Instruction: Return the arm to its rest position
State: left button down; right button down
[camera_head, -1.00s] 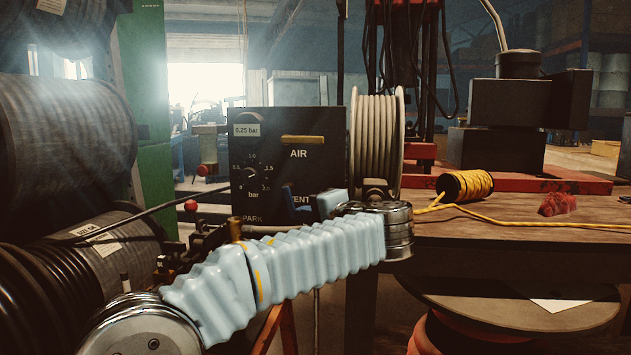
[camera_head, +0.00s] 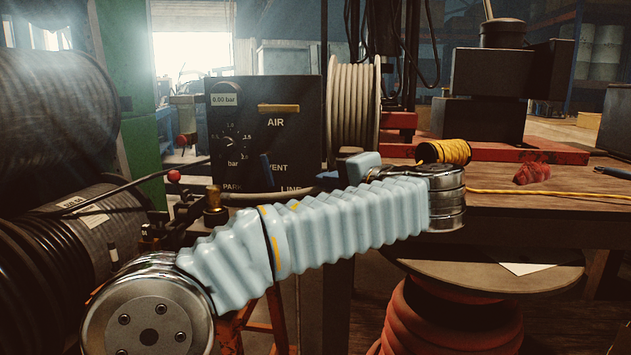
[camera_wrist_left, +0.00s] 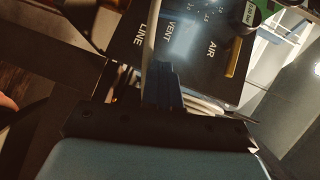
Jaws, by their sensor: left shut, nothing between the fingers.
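My left arm (camera_head: 320,228) crosses the head view in a pale blue ribbed sleeve, from the lower left to a metal joint (camera_head: 445,200) at the right. The panel (camera_head: 240,120) also shows in the head view, with AIR, VENT, LINE and PARK labels and a display (camera_head: 224,100) reading 0,00 bar. My right gripper is out of view.
A pale hose reel (camera_head: 354,115) stands right of the panel. Black hose reels (camera_head: 85,235) fill the left. A red-knobbed rod (camera_head: 174,176) stands near the panel.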

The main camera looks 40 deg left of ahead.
pick_arm(q)
jog(key=shift+v, duration=0.8)
